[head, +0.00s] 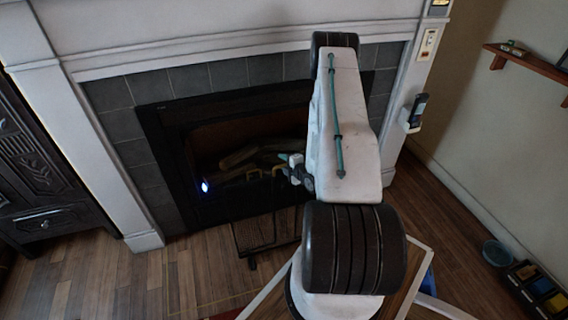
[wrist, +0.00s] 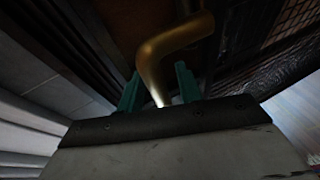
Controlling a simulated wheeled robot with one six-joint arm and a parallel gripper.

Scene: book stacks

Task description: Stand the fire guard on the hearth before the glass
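The fire guard (head: 266,232) is a dark mesh panel low before the fireplace in the head view, with a small foot on the floor. Its upper part is hard to make out against the dark firebox. A bent brass handle shows in the wrist view (wrist: 156,62). My gripper (head: 283,170) is in front of the firebox, at the handle. In the wrist view its two teal fingers (wrist: 158,88) stand on either side of the brass bar. Whether both press on it is unclear. The fireplace glass (head: 225,150) has logs behind it, and my arm hides its right side.
A white surround (head: 95,150) and grey tiles (head: 185,82) frame the fireplace. A dark carved cabinet (head: 35,165) stands at left. A wall shelf (head: 535,65), a bowl (head: 496,253) and a dark box (head: 535,290) are at right. Wooden floor (head: 110,285) is clear at lower left.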

